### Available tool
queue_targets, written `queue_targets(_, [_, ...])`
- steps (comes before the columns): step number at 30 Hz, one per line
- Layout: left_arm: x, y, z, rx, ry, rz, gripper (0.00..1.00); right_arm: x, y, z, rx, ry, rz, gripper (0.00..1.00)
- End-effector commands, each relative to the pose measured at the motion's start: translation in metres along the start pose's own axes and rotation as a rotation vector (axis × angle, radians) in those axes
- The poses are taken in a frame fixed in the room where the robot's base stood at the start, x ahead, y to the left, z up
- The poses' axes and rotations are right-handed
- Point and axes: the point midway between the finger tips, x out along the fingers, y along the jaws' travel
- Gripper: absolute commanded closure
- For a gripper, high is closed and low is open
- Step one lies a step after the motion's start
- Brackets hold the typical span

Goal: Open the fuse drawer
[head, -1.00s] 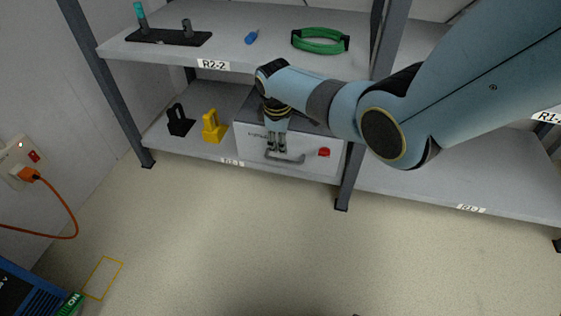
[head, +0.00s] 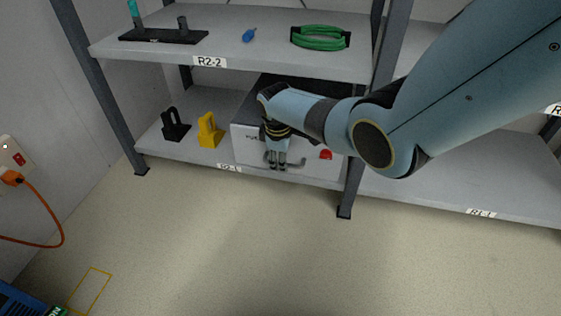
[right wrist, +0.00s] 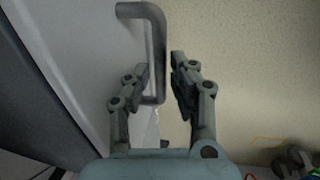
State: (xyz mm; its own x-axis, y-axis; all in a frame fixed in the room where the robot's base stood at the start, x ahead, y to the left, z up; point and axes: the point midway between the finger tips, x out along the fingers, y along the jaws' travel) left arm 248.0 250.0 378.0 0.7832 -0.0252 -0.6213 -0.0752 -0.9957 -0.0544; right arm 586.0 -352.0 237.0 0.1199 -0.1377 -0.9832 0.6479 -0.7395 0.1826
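The fuse drawer's pale front (head: 245,151) is on the box standing on the lower shelf, and it looks flush with the box. Its grey bar handle (head: 298,164) runs along the front, and the handle (right wrist: 158,45) also shows large in the right wrist view. My right gripper (head: 278,167) is at the handle, pointing down. In the right wrist view, the right gripper (right wrist: 160,68) has its fingers apart, one on each side of the bar. A gap shows on the right side; contact on the left is unclear. My left gripper is not in view.
A red button (head: 325,155) is right of the handle. Black (head: 175,127) and yellow (head: 209,131) padlock-like objects stand left of the box. A shelf post (head: 351,185) stands to its right. The floor in front (head: 220,240) is clear.

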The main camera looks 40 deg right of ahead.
Motion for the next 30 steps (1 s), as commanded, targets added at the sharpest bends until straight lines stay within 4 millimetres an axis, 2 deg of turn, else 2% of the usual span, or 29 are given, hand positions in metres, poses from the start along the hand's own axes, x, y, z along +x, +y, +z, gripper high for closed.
queue_targets(8, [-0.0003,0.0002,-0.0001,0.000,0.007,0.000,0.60,0.0002,0.0004,-0.0001,0.000,0.000,0.001,0.77])
queue_targets(14, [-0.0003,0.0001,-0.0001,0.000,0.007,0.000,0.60,0.0003,0.0003,0.0000,0.000,0.000,0.000,1.00])
queue_targets(30, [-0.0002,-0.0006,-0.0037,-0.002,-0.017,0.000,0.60,-0.0017,-0.0040,-0.0004,0.000,0.001,-0.001,1.00])
